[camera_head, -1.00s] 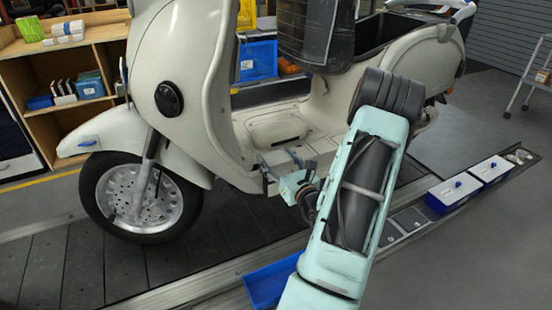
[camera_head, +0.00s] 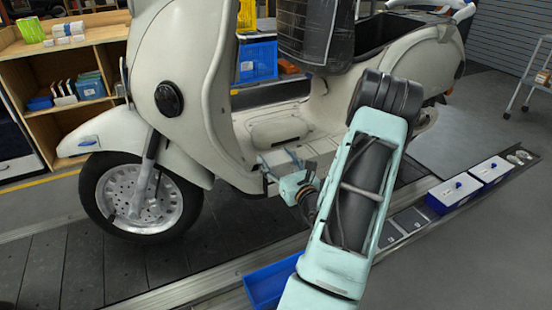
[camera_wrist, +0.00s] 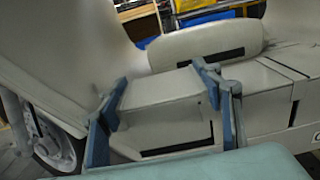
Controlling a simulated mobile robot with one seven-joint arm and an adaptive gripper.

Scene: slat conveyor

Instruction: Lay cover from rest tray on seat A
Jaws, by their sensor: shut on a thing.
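My gripper (camera_head: 280,159) is low at the scooter's footwell. In the wrist view its blue fingers (camera_wrist: 162,88) stand on either side of a flat, pale grey cover (camera_wrist: 160,92) and are shut on it. The cover lies over or just above the footboard edge; I cannot tell whether it touches. Below it shows a side face with a dark slot (camera_wrist: 178,142). No label marks seat A, so I cannot tell which place it is. A blue tray (camera_head: 268,284) below my arm looks empty where visible and is partly hidden.
The cream scooter (camera_head: 185,90) stands on the dark slat conveyor (camera_head: 45,265). A raised floor panel (camera_head: 278,130) is just behind my gripper, and the leg shield rises at left. Blue-and-white boxes (camera_head: 455,192) and flat grey plates (camera_head: 408,220) line the rail at right.

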